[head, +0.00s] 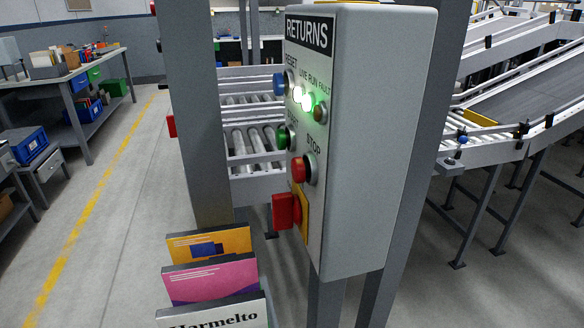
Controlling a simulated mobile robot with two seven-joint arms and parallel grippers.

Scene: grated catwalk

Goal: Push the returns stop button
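The returns control box (375,140) is a grey panel on posts, in the middle of the head view, its labelled face turned to the left and seen at a steep angle. The red stop button (299,169) sticks out beside the word STOP. Above it are a green start button (284,138), a blue reset button (279,84), lit white and green lamps and a dark fault lamp. Below it a larger red part (284,210) sits on a yellow plate. Neither of my grippers shows in the head view.
Books or boxes (210,275) stand low in front of the panel's face. A grey post (195,110) rises left of the panel. A roller conveyor (250,140) lies behind, and another conveyor (510,90) is at right. Shelves (75,90) stand far left, with open floor between.

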